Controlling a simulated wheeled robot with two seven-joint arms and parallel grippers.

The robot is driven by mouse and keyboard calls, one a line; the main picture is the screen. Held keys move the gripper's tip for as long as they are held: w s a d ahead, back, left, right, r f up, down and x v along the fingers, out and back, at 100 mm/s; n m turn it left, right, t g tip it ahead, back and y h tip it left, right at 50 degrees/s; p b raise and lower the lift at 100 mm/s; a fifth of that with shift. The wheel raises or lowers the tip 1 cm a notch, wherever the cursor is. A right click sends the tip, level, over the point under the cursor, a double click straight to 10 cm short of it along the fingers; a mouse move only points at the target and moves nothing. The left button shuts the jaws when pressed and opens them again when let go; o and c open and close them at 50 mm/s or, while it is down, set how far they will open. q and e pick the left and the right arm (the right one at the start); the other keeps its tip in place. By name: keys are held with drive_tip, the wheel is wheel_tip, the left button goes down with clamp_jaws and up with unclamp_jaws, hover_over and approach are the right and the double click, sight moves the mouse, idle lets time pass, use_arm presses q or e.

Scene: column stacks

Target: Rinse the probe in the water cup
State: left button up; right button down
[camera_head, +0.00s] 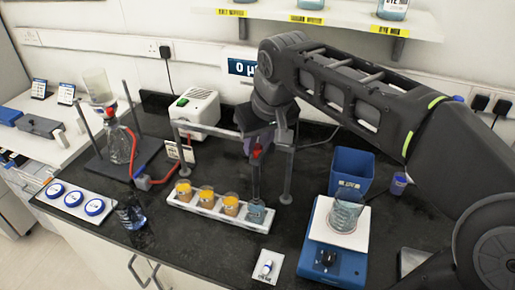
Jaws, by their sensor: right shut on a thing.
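My right gripper (262,136) is shut on the probe (257,152), whose purple and red upper part shows just below the jaws. A dark shaft runs down from it to a small cup of bluish liquid (257,214), the rightmost in a white rack (212,213); this looks like the water cup. The shaft's lower end overlaps the cup, and I cannot tell how deep it reaches. Three cups of brown and yellow contents, such as the leftmost one (183,191), stand in the same rack. My left gripper is not in view.
A grey metal frame (286,186) stands around the probe. A glass beaker (346,212) stands on a blue device (326,258) to the right, before a blue bin (352,168). A flask (117,147) with red tubing is at left. A small bottle (132,214) stands left of the rack.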

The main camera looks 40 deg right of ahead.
drive_tip(key=shift+w+r, duration=0.1)
drive_tip(key=shift+r, duration=0.7)
drive_tip(key=c, duration=1.5)
unclamp_jaws()
drive_tip(key=shift+o, duration=0.2)
drive_tip(key=v, duration=0.8)
drive_tip(key=shift+b, duration=0.45)
drive_tip(key=shift+f, duration=0.1)
